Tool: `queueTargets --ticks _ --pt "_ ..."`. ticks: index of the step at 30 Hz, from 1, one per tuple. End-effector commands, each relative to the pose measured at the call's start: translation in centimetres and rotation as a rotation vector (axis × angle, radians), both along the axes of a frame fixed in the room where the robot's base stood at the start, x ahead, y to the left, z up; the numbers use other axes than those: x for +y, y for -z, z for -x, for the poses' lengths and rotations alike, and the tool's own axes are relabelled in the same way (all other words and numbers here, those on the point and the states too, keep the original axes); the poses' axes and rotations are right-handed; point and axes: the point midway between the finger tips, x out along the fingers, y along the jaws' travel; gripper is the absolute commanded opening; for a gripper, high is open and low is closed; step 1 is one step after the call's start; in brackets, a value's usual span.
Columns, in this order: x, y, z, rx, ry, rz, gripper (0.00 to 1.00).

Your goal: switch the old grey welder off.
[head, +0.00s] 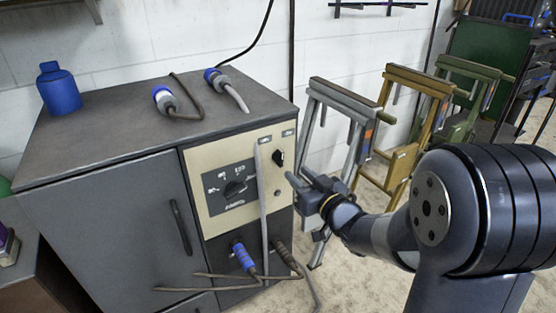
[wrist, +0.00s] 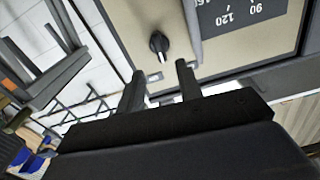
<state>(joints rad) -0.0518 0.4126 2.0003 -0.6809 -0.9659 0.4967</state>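The old grey welder (head: 110,150) is a dark grey cabinet with a beige control panel (head: 205,167) on its front. A small black rotary switch (head: 277,158) sits at the panel's upper right; it also shows in the wrist view (wrist: 157,43), with a pale mark at one end. A larger black dial (head: 235,188) with a printed scale is left of it. My gripper (head: 302,184) is just right of the panel, apart from the switch. In the wrist view its two fingers (wrist: 160,78) stand apart with nothing between them, pointing towards the switch.
A grey cable (head: 261,200) hangs down the panel between dial and switch. A blue bottle (head: 59,90) and two loose connectors lie on top. Grey, yellow and green stands (head: 405,160) are behind my arm.

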Motion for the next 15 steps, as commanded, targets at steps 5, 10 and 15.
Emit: queueTargets --ticks 5,10,15 --pt "2.1 0.2 -2.9 0.000 -0.002 0.000 0.34" --pt "3.6 0.2 -5.2 -0.001 -0.001 0.001 0.34" --pt "4.4 0.1 -6.5 -0.001 0.001 0.001 0.34"
